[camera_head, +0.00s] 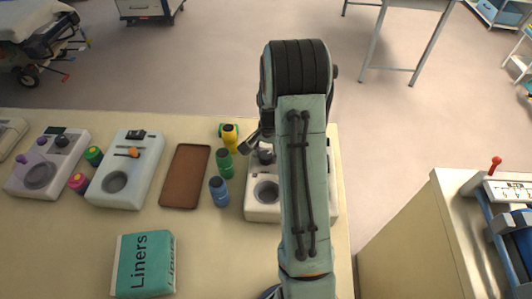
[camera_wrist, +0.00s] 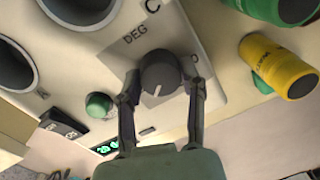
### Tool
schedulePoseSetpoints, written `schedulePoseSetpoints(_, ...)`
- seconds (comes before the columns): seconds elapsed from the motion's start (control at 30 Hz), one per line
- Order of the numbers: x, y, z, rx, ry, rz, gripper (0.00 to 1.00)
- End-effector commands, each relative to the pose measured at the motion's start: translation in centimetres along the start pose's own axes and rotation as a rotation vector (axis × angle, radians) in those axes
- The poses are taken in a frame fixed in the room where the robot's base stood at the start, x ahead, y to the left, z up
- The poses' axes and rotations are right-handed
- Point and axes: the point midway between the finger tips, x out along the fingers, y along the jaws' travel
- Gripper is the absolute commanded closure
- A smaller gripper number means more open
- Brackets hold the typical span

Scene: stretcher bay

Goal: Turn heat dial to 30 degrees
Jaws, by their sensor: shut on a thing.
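The heat dial (camera_wrist: 164,72) is a dark round knob with a white pointer line, on a pale panel marked "DEG C" in the wrist view. My gripper (camera_wrist: 163,79) has one finger on each side of the knob and is shut on it. The dial's white device (camera_head: 262,212) stands on the table in the head view, partly hidden behind my arm. A small display (camera_wrist: 107,147) with green digits shows at the panel edge; I cannot read its value. A green button (camera_wrist: 99,104) is left of the dial.
A brown tray (camera_head: 185,177), another white device (camera_head: 126,170) and a liners box (camera_head: 145,264) are further left. The table's right edge is near.

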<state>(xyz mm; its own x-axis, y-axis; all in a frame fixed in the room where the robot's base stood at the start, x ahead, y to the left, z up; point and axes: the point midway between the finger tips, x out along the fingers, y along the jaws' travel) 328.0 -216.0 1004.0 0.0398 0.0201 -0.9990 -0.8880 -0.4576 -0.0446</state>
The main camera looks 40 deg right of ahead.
Motion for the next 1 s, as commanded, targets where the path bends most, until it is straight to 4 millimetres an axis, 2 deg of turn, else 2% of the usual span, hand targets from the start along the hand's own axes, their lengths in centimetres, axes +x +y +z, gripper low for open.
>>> schedulePoseSetpoints(0.5, 0.21, 0.06, -0.04, -0.386, -0.017, 0.002, 0.97)
schedulePoseSetpoints(1.0, 0.26, 0.08, -0.06, -0.505, -0.023, 0.002, 0.97)
